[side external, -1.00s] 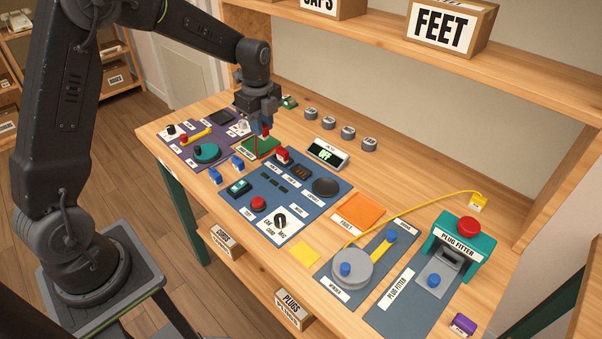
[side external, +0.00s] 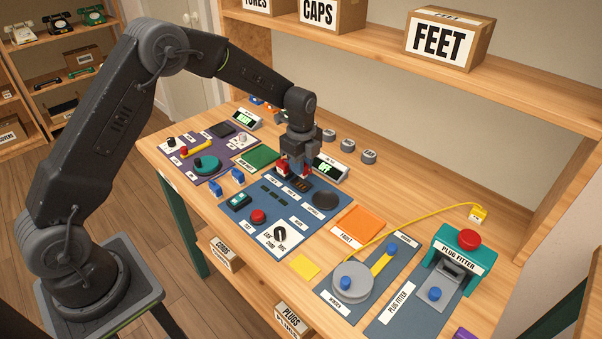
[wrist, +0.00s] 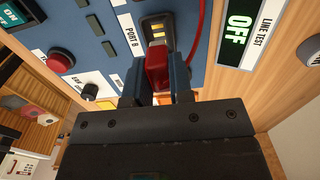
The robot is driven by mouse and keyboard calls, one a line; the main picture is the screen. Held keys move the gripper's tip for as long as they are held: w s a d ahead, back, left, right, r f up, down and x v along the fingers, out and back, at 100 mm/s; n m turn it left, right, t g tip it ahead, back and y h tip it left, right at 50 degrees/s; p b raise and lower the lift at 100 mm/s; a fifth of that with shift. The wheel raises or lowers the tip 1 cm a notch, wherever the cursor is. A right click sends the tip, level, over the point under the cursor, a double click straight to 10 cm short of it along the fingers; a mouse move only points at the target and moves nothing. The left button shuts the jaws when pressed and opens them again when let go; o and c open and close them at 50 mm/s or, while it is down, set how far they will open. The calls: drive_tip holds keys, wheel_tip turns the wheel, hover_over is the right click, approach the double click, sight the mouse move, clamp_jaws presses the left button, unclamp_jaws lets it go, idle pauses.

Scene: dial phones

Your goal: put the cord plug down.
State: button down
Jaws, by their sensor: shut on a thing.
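My gripper (side external: 299,177) is over the blue panel (side external: 250,218), at the dark port marked Port B. In the wrist view my gripper (wrist: 158,92) is shut on a red cord plug (wrist: 157,62). The plug's front end is at the dark port (wrist: 157,27), which has gold contacts. I cannot tell whether it is seated. A red cord (wrist: 203,25) curves beside the port. In the side view another red plug-like block (side external: 282,167) shows on the panel just left of my gripper. The line test display (side external: 326,169) reads OFF.
A green mat (side external: 262,157) lies bare to the left. An orange fault tray (side external: 359,220), a winder with yellow cord (side external: 352,281) and the teal plug fitter (side external: 466,250) are to the right. Grey round pieces (side external: 348,145) stand behind. A shelf (side external: 380,50) hangs above.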

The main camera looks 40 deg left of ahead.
drive_tip(key=shift+f, duration=1.6)
drive_tip(key=shift+f, duration=0.2)
drive_tip(key=c, duration=1)
unclamp_jaws()
